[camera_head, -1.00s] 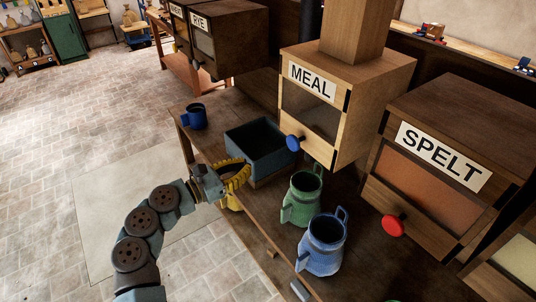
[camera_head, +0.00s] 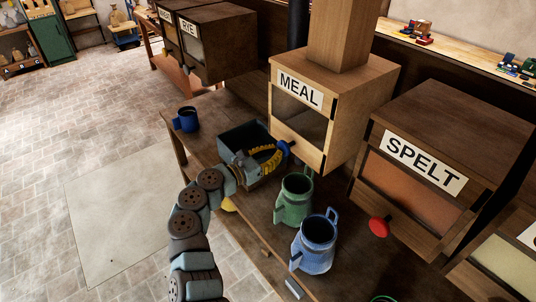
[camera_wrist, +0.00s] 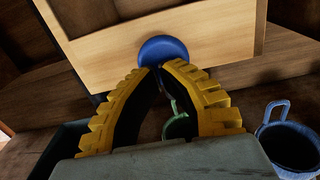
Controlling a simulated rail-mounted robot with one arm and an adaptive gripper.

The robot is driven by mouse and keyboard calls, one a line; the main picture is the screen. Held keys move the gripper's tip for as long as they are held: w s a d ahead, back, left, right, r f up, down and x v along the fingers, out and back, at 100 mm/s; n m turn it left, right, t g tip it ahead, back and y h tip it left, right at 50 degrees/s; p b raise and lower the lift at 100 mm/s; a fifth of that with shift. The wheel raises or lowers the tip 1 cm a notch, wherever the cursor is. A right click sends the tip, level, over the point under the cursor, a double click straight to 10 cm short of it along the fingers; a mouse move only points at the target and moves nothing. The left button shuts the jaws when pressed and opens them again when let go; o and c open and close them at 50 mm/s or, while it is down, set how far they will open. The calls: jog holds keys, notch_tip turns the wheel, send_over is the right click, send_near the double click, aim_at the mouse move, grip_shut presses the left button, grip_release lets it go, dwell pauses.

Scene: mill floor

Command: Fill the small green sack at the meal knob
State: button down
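The MEAL bin (camera_head: 282,123) is a pale wooden box with a blue knob (camera_head: 283,147) low on its front. In the wrist view the knob (camera_wrist: 163,50) is right at my fingertips. My gripper (camera_head: 278,152) has yellow ribbed fingers, drawn in until their tips (camera_wrist: 160,68) nearly meet. I cannot tell whether they touch the knob. I see nothing held between them. A green sack-like vessel with handles (camera_head: 293,200) stands upright on the bench below the bin. Part of it shows between my fingers in the wrist view (camera_wrist: 178,126). Its inside is not clear.
A larger blue handled vessel (camera_head: 315,245) stands at right of the green one. A dark open box (camera_head: 240,135) lies behind my gripper, with a blue mug (camera_head: 186,120) farther left. The SPELT bin (camera_head: 440,120) with a red knob (camera_head: 379,227) is at right. Floor at left is clear.

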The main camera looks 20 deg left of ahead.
aim_at(284, 149)
jog(key=shift+w+d+f, duration=0.1)
jog(key=shift+w+f, duration=0.05)
jog(key=shift+w, duration=0.05)
dwell(0.3)
jog(key=b+x, duration=0.1)
jog(key=b, duration=0.1)
jog(key=shift+w+d+f+b, duration=0.2)
jog(key=shift+w+b, duration=0.1)
jog(key=shift+b, duration=0.05)
jog(key=shift+w+d+r+b, duration=0.15)
jog(key=shift+w+d+b, duration=0.15)
jog(key=shift+w+b, duration=0.25)
jog(key=shift+r, duration=0.1)
jog(key=shift+d, duration=0.15)
dwell(1.2)
dwell(4.2)
jog(key=shift+s+a, duration=0.35)
jog(key=shift+s, duration=0.1)
jog(key=b+v, duration=0.3)
jog(key=v, duration=1)
